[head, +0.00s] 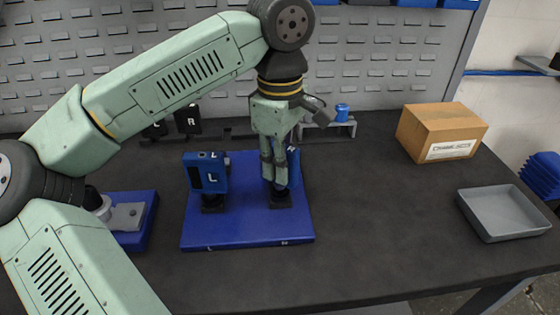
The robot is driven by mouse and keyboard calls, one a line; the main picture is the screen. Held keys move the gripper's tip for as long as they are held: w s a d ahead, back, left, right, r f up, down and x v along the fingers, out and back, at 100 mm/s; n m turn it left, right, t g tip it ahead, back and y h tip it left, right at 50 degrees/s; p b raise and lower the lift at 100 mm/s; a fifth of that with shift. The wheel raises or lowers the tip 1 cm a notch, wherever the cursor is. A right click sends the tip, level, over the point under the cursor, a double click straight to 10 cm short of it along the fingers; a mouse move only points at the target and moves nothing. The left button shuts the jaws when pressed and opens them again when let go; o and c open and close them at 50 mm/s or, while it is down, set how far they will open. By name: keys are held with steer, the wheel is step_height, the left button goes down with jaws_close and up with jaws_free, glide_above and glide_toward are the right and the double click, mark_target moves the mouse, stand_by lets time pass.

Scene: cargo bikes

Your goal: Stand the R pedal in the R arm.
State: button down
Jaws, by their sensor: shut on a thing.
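My gripper (273,174) points down over the right part of a blue base plate (247,229). It is shut on a blue block, which I take as the R pedal (294,167); my fingers hide most of it and its letter is not readable. The block is upright, directly above a black socket, the R arm (281,200). I cannot tell whether its lower end is inside the socket or only just above it. To the left, a blue block marked L (210,176) stands upright in its own black socket (212,204).
A black piece marked R (188,121) stands behind the plate. A grey stand (330,129) with a blue part is at the back. A cardboard box (441,128) and grey tray (503,213) are at right. A blue fixture (137,240) is at left. The front right table is clear.

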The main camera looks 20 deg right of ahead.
steer(key=shift+f+b, duration=0.5)
steer(key=shift+f, duration=0.05)
stand_by(0.4)
steer(key=c, duration=1.4)
jaws_free()
